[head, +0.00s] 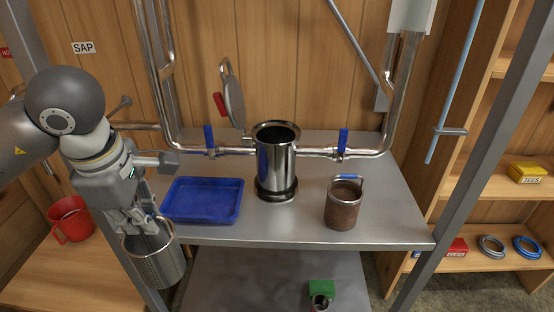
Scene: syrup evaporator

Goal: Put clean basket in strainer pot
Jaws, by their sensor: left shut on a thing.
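The strainer pot (275,168) is a shiny steel cylinder standing upright on the metal table. Its top is open and its inside looks dark. Its round lid (234,100) stands swung up behind it to the left. My left gripper (142,220) is shut on the rim or handle of a clean silvery basket (158,266). The basket hangs roughly upright at the table's front left, left of the pot and lower than its mouth. The fingers partly hide the basket's rim. A brown, dirty-looking basket (342,211) stands on the table right of the pot. My right gripper is not in view.
A blue tray (204,217) lies empty on the metal table (300,235) between the held basket and the pot. Pipes with blue valve handles (343,138) join the pot on both sides. A red jug (70,218) stands at left. A slanted post (440,180) rises at right.

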